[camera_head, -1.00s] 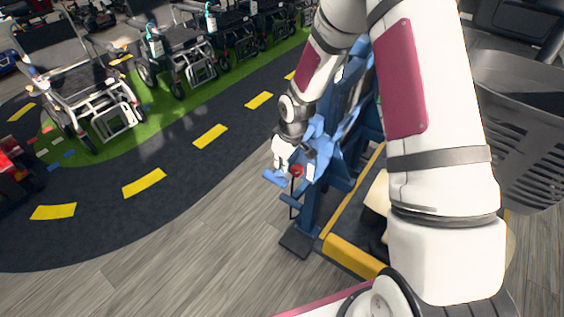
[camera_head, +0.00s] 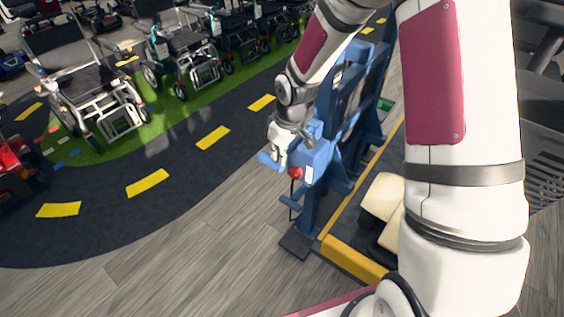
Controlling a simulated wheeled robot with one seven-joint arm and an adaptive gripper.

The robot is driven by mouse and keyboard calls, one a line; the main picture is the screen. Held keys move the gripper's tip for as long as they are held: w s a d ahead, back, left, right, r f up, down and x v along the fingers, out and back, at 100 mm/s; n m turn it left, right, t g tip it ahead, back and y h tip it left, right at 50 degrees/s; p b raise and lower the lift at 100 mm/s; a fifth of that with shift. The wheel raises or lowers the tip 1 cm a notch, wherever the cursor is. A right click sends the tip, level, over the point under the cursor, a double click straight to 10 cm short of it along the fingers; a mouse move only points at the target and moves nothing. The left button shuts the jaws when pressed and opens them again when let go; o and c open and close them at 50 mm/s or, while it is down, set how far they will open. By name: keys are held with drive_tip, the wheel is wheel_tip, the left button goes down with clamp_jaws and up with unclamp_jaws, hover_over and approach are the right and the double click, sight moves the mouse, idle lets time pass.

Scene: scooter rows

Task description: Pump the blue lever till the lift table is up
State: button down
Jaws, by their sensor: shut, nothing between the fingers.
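The blue lever (camera_head: 266,160) sticks out to the left of the blue lift frame (camera_head: 308,205), just above a red knob (camera_head: 296,173). My gripper (camera_head: 279,158) is shut, with its fingertips at the lever's outer end. They look to be touching it, but I cannot be sure. The gripper partly hides the lever. The lift table (camera_head: 352,259) has a yellow edge and sits low, close to the floor. My arm hides much of its right side.
A cream-coloured seat-like object (camera_head: 383,197) is on the lift table. Wheelchairs (camera_head: 97,95) stand on green flooring at the left. A dark lane with yellow dashes (camera_head: 148,183) and grey wood floor lie clear between. A dark basket-like object (camera_head: 545,170) is behind my arm.

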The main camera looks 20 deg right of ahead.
drive_tip(key=r, duration=0.1)
drive_tip(key=s+r, duration=0.1)
drive_tip(key=r, duration=0.2)
drive_tip(key=shift+s+a+r, duration=0.25)
drive_tip(key=shift+s+a, duration=0.05)
